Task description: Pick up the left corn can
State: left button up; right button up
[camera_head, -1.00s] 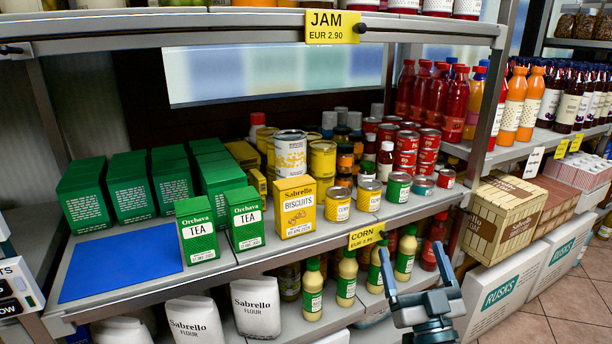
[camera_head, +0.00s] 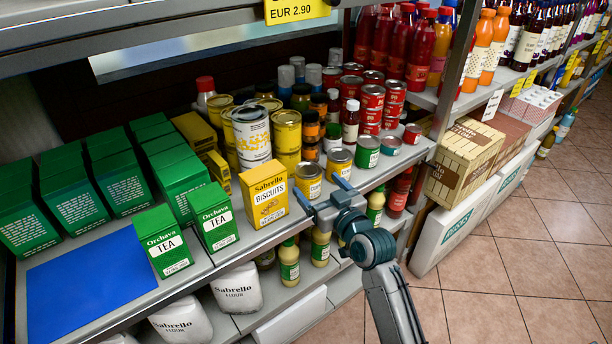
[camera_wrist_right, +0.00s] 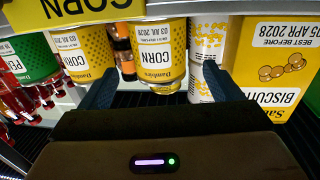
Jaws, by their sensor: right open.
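The left corn can (camera_head: 308,180), yellow with a white label, stands upright at the shelf's front edge, just right of the yellow biscuits box. The right corn can (camera_head: 339,160) stands to its right, a little apart. My right gripper (camera_head: 319,190) is open and empty in front of the left can. In the right wrist view, which is upside down, the left can (camera_wrist_right: 160,50) shows between the two dark fingers (camera_wrist_right: 158,86), and the right can (camera_wrist_right: 83,48) lies outside them to the left. I cannot tell whether the fingertips reach beside the can. My left gripper is not in view.
The biscuits box (camera_head: 264,196) stands close on the left. A tall white-yellow can (camera_head: 251,135) and yellow cans are behind. A green-labelled can (camera_head: 366,152) stands to the right. The corn price tag (camera_wrist_right: 70,12) hangs at the shelf edge. Bottles stand on the shelf below.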

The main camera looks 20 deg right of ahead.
aim_at(305, 169)
jog(key=x, duration=0.3)
jog(key=shift+r+p+x, duration=0.15)
jog(key=shift+p+x, duration=0.05)
jog(key=shift+x, duration=0.95)
jog(key=shift+r+p+x, duration=0.2)
jog(key=shift+x, duration=0.95)
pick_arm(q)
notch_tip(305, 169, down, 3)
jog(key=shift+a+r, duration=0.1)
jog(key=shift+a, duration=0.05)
pick_arm(e)
jog(key=c, duration=1.2)
